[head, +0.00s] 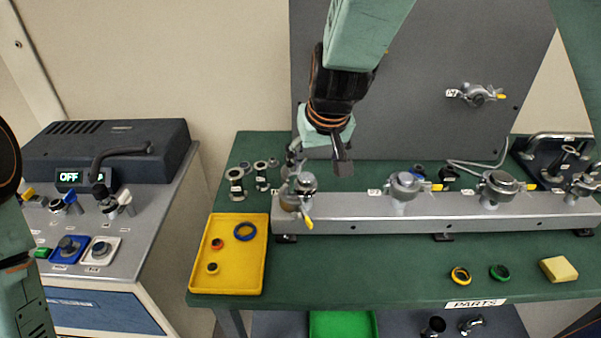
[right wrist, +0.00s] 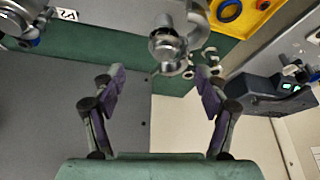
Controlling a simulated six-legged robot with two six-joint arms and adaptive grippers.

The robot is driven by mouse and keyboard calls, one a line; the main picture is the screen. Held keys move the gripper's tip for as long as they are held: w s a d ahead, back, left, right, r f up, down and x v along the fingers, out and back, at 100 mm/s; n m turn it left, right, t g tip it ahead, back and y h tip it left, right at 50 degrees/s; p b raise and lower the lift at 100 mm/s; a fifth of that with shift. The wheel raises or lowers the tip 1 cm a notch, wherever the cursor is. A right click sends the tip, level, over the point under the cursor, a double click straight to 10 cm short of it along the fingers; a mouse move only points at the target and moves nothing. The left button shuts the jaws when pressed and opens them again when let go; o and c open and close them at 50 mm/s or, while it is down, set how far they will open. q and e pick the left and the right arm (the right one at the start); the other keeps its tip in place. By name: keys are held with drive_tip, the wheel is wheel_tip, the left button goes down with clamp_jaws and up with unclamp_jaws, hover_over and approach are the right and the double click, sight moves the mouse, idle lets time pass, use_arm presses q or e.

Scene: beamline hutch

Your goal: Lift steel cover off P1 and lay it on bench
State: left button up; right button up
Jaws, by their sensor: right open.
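A steel cover (head: 303,183) sits on the leftmost port of the silver rail (head: 345,212); its label is hidden or unreadable, so I cannot confirm it is P1. A clamp with a yellow lever (head: 307,221) hangs at the front of that port. The port's round metal top also shows in the right wrist view (right wrist: 166,44). My right gripper (head: 320,160) is open and empty, above and slightly right of this cover, apart from it. Its two fingers are spread in the wrist view (right wrist: 160,84). My left gripper is out of view; only its arm shows at the left.
The green bench (head: 370,267) is mostly clear in front of the rail. A yellow tray (head: 228,279) with rings lies at left. Two more clamped ports (head: 405,184) (head: 495,187) stand along the rail. A grey panel (head: 430,60) rises behind. A yellow block (head: 558,269) lies at right.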

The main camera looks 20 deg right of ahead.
sight(307, 178)
drive_tip(key=x, duration=0.6)
drive_tip(key=shift+w+a+p, duration=0.2)
drive_tip(key=shift+w+p, duration=0.2)
drive_tip(key=shift+w, duration=0.1)
drive_tip(key=shift+d+f, duration=0.1)
drive_tip(key=shift+f, duration=0.2)
drive_tip(key=shift+s, duration=0.25)
drive_tip(key=shift+w+a+f, duration=0.15)
drive_tip(key=shift+a, duration=0.15)
drive_tip(key=shift+w+d+f, duration=0.1)
drive_tip(key=shift+w+f, duration=0.05)
drive_tip(key=shift+w, duration=0.15)
drive_tip(key=shift+c, duration=1.3)
drive_tip(key=shift+s+d, duration=0.1)
drive_tip(key=shift+s, duration=0.2)
drive_tip(key=c, duration=0.5)
drive_tip(key=shift+c, duration=1.2)
drive_tip(key=c, duration=0.5)
drive_tip(key=shift+c, duration=0.2)
